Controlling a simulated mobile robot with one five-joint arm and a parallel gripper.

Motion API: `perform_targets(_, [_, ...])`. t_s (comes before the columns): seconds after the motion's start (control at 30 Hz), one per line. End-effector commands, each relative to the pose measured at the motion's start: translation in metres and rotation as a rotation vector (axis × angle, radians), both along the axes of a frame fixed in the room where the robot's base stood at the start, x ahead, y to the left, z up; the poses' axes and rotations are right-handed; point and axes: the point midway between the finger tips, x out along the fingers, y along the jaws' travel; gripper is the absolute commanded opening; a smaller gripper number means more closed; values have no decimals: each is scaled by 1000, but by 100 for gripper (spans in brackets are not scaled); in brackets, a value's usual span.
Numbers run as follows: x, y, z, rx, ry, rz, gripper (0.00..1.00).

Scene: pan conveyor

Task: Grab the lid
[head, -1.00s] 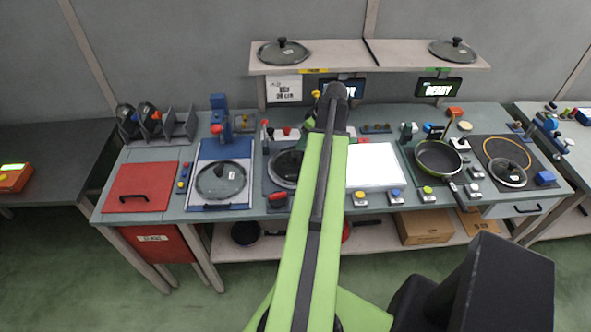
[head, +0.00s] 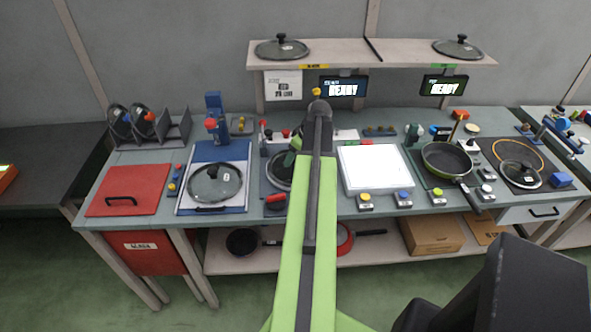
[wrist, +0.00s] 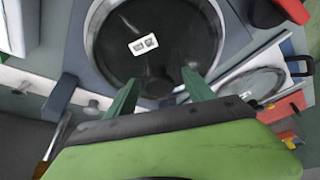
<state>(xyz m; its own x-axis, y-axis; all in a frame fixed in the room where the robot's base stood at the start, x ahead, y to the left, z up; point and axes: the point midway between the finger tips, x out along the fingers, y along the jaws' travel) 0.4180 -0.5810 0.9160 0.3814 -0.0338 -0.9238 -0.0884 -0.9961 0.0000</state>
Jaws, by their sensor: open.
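Several round glass lids with dark knobs are in view. In the wrist view, a dark round piece with a pale rim and a white label (wrist: 145,44) lies just ahead of my gripper (wrist: 158,92). It appears to be the round piece on the grey plate (head: 279,168), partly hidden behind my arm in the head view. My gripper is open, its two green fingers apart at the near edge of that piece. A dark knob shows between the fingers; contact cannot be told. Another glass lid (head: 215,183) lies on the blue station, also at right in the wrist view (wrist: 248,86).
Two lids, left (head: 281,48) and right (head: 458,47), sit on the raised shelf. A rack (head: 175,133) holds lids on edge. A white lit panel (head: 375,168) is right of my arm, then a frying pan (head: 446,158). A red panel (head: 129,189) lies far left.

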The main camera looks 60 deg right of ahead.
Motion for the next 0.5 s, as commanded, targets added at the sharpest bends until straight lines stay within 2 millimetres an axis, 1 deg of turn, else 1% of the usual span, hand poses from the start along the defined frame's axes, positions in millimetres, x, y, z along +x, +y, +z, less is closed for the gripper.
perform_targets(0.07, [0, 0, 2, 0, 0, 0, 61])
perform_targets(0.17, [0, 0, 2, 0, 0, 0, 49])
perform_targets(0.5, [0, 0, 2, 1, 0, 1, 5])
